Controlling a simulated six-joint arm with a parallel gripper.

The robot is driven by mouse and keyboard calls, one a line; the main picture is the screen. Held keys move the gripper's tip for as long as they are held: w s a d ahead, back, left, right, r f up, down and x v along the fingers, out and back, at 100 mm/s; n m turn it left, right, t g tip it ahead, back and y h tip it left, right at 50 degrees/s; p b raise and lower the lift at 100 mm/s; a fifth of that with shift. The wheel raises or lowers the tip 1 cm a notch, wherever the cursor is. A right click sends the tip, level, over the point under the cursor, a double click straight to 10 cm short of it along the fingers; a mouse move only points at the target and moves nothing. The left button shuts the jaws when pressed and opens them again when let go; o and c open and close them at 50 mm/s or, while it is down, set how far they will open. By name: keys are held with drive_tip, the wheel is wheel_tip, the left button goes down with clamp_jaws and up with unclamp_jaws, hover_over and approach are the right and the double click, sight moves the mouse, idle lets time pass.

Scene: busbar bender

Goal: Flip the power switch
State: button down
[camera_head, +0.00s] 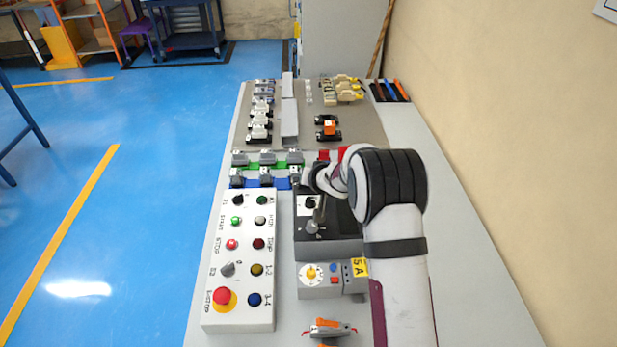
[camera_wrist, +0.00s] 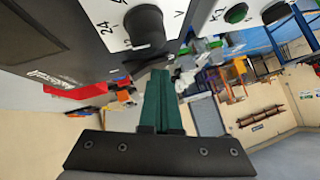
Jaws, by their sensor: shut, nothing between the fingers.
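The black box (camera_head: 330,245) stands in the middle of the bench, with a knob on its top face near the back and a grey knob (camera_head: 312,227) nearer the front. I cannot tell for sure which control is the power switch. My gripper (camera_head: 318,212) reaches down over this box from the right, and its tips are hard to make out there. In the wrist view my gripper (camera_wrist: 160,78) has its green fingers shut and empty. A round black knob (camera_wrist: 145,26) on a white dial marked 24 and V is just beyond the tips. A dark part lies close to the tips; contact is unclear.
A white control panel (camera_head: 210,280) with buttons and a red emergency stop (camera_head: 223,298) stands to the left. A grey box with a yellow-centred dial (camera_head: 312,272) and an orange-handled part (camera_head: 328,328) are in front. The right side of the bench is clear.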

drive_tip(key=shift+f, duration=0.1)
drive_tip(key=shift+d, duration=0.85)
drive_tip(key=r, duration=0.1)
drive_tip(key=d+r, duration=0.1)
drive_tip(key=r, duration=0.1)
drive_tip(key=s+r, duration=0.1)
drive_tip(key=r, duration=0.1)
drive_tip(key=shift+d, duration=0.4)
drive_tip(key=v, duration=0.8)
drive_tip(key=shift+s, duration=0.3)
drive_tip(key=shift+a+r, duration=0.1)
